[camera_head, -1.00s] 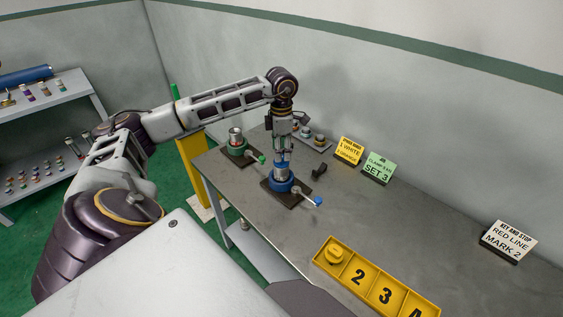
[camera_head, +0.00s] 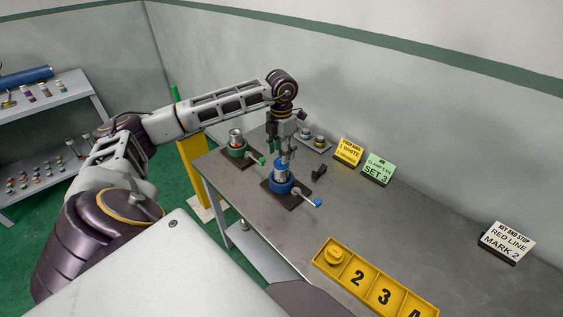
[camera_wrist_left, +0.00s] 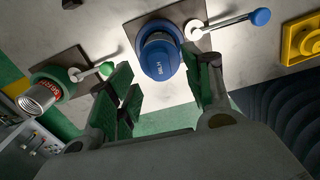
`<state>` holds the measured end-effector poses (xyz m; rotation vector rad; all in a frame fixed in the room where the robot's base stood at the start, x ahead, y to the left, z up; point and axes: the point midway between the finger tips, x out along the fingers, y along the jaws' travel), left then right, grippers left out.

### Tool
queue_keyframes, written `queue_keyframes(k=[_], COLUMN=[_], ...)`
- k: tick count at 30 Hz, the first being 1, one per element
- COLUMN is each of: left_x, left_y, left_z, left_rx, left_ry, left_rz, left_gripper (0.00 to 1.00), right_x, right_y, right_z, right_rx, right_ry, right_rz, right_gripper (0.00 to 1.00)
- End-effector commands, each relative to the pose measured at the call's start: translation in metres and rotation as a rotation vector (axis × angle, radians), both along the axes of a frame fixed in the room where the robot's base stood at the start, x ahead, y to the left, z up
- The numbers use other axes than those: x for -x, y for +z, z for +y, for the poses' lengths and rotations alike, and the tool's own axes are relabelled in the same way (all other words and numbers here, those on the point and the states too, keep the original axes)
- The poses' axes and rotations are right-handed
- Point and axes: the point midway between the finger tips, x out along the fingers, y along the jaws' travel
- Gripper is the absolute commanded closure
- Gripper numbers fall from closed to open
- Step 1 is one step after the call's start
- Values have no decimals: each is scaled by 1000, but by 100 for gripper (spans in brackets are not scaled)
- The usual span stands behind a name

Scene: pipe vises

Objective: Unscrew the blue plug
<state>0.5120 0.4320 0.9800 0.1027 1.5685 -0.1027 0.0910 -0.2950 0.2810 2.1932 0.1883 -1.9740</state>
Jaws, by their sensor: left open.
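The blue plug (camera_wrist_left: 158,62) shows as a round blue face with dark lettering in the left wrist view. It sits at the top of the pipe in the blue vise (camera_head: 280,187). My left gripper (camera_head: 287,156) points down over the blue vise. Its two fingers are apart and empty in the left wrist view (camera_wrist_left: 163,85), one to each side of the plug's near edge. I cannot tell whether either finger touches the plug. My right gripper is not in view.
A green vise (camera_head: 236,150) holding a metal pipe stands left of the blue one. The blue vise's handle (camera_head: 316,202) sticks out to the right. A yellow numbered tray (camera_head: 372,283) lies in front. A small tray of caps (camera_head: 318,146) and sign cards (camera_head: 379,167) stand behind.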

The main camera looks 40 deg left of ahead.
Motion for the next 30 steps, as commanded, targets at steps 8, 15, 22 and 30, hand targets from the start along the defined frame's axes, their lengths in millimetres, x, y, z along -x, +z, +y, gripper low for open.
queue_keyframes(k=[8,15,22,30], left_x=[0,0,0,0], left_y=[0,0,0,0], left_z=[0,0,0,0], left_rx=[0,0,0,0], left_ry=[154,265,279,306], left_rz=[0,0,0,0], left_gripper=[50,50,50,50], right_x=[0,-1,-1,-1], right_y=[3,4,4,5], right_z=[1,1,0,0], right_rx=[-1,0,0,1], right_ry=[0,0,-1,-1], right_rz=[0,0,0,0], right_gripper=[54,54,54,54])
